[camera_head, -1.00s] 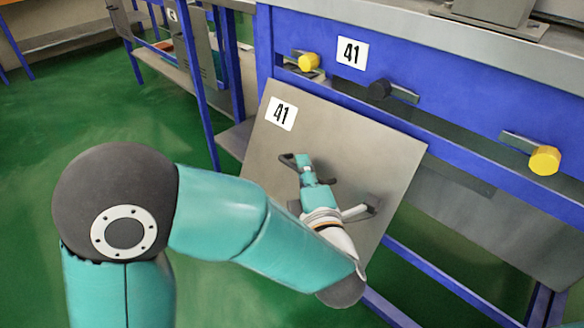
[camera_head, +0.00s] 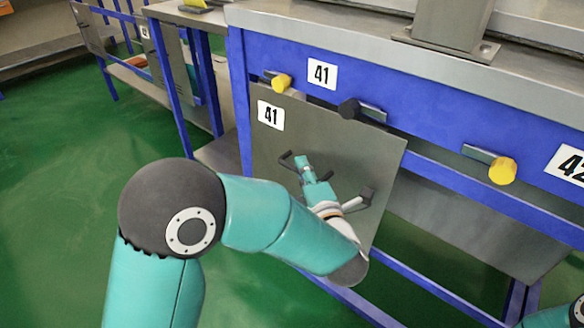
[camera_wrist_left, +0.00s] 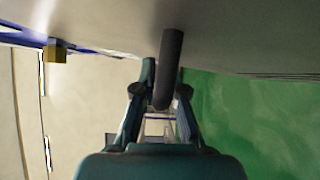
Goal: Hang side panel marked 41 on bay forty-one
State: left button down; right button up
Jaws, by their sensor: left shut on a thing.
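The grey side panel marked 41 (camera_head: 330,155) is upright in front of bay forty-one, its top edge sloping slightly in the head view. The bay's blue rail (camera_head: 420,125) carries a white 41 plate (camera_head: 321,73). A yellow knob (camera_head: 281,82) and a black knob (camera_head: 349,108) show at the panel's top edge; I cannot tell whether the panel touches the rail. My left gripper (camera_head: 303,165) is shut on the panel's dark handle (camera_head: 357,201); the handle's bar (camera_wrist_left: 169,65) lies between the fingers in the left wrist view. My right gripper is not in view.
Another yellow knob (camera_head: 502,170) is on the rail to the right, near a 42 plate (camera_head: 570,165). A grey sheet (camera_head: 470,222) shows below the rail at right. Blue legs and lower bars frame the bench. Green floor (camera_head: 60,200) is clear at left.

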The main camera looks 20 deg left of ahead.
pick_arm(q)
jog(key=shift+w+d+f+b, duration=0.15)
jog(key=shift+w+f+b, duration=0.4)
jog(key=shift+f+b, duration=0.35)
jog(key=shift+s+f+b, duration=0.1)
jog(key=shift+f+b, duration=0.3)
jog(key=shift+b, duration=0.25)
dwell(0.5)
jog(key=c, duration=1.2)
grip_release()
jog(key=shift+r, duration=0.1)
jog(key=shift+o, duration=0.2)
jog(key=shift+d, duration=0.1)
